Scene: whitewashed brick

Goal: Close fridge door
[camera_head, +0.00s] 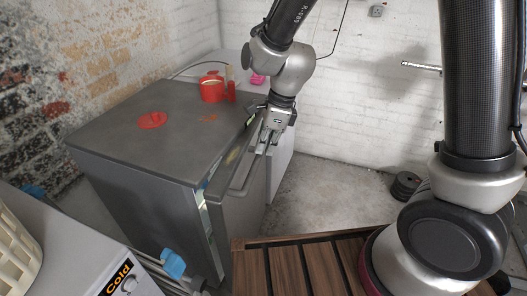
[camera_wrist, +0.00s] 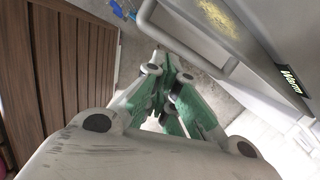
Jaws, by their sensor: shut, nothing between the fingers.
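The grey fridge (camera_head: 140,185) stands at the left in the head view. Its door (camera_head: 242,200) is ajar, with a narrow gap along the left edge where the pale inside shows. A long bar handle (camera_head: 238,185) runs along the door's outer face; it also shows in the wrist view (camera_wrist: 180,42). My gripper (camera_head: 267,148) points down by the door's far upper end, beside the handle. In the wrist view its green-padded fingers (camera_wrist: 172,75) are together and empty. I cannot tell whether they touch the door.
A slatted wooden surface (camera_head: 310,268) lies in front. A white appliance labelled Cold (camera_head: 80,250) is at lower left.

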